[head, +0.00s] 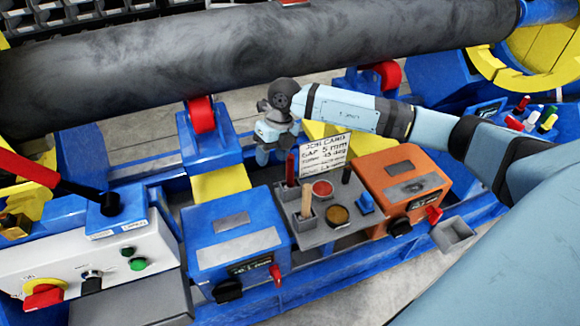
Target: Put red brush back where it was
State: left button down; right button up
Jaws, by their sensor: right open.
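A dark red upright handle (291,168), which looks like the red brush, stands in a holder on the grey tool tray (325,238). Its lower end is hidden in the holder. My right gripper (264,156) points down just left of the handle and a little behind it. It is small in the picture, and I see nothing held in it. It appears apart from the handle, though the depth is hard to judge. My left gripper is not in view.
The tray also holds a wooden-handled tool (306,203), a red tin (322,189), an amber tin (337,215) and a job card (323,158). A blue box (236,236) and an orange box (400,182) flank it. A large dark pipe (230,55) runs behind.

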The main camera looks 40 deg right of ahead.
jog(key=s+a+r+m+t+y, duration=0.1)
jog(key=s+a+m+t+y, duration=0.3)
jog(key=a+y, duration=0.55)
jog(key=s+a+r+m+t+y, duration=0.2)
jog(key=s+a+m+y, duration=0.3)
jog(key=a, duration=0.7)
jog(key=s+d+f+m+t+h, duration=0.2)
jog(key=s+d+f+m+h, duration=0.3)
jog(key=m, duration=0.7)
jog(key=s+d+f+m+t+h, duration=0.3)
jog(key=s+d+f+m+h, duration=0.2)
jog(key=s+f+m+h, duration=0.4)
notch_tip(320, 180, down, 4)
jog(key=s+m, duration=0.1)
jog(key=m, duration=0.2)
jog(key=shift+d+f+m, duration=0.2)
jog(key=shift+f+m, duration=0.05)
jog(key=shift+m, duration=0.15)
